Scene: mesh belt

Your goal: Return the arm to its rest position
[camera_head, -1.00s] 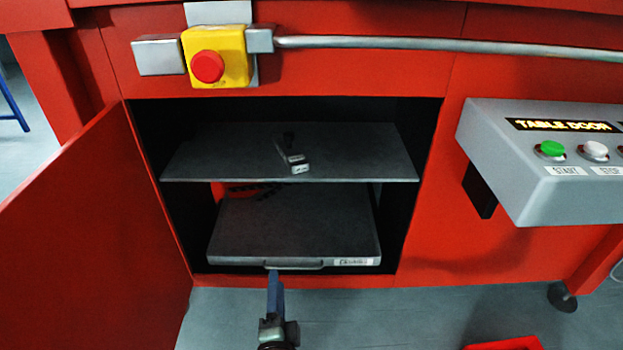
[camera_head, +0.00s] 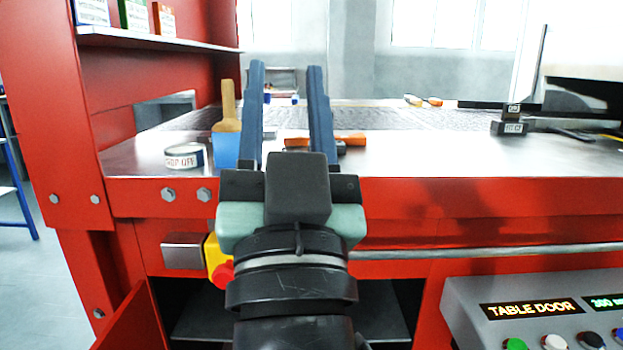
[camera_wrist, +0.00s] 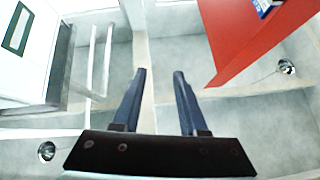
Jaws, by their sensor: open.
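My gripper (camera_head: 287,70) is raised in the middle of the head view, its two blue fingers pointing up and apart. It is open, with nothing between the fingers. In the wrist view my gripper (camera_wrist: 159,73) is also empty, with pale walls and ceiling lamps beyond it. My arm covers part of the red machine front and the open cabinet (camera_head: 190,318) below the table.
A steel table top (camera_head: 440,155) with a mesh belt (camera_head: 390,115) lies behind my gripper. A control box (camera_head: 540,305) is at lower right.

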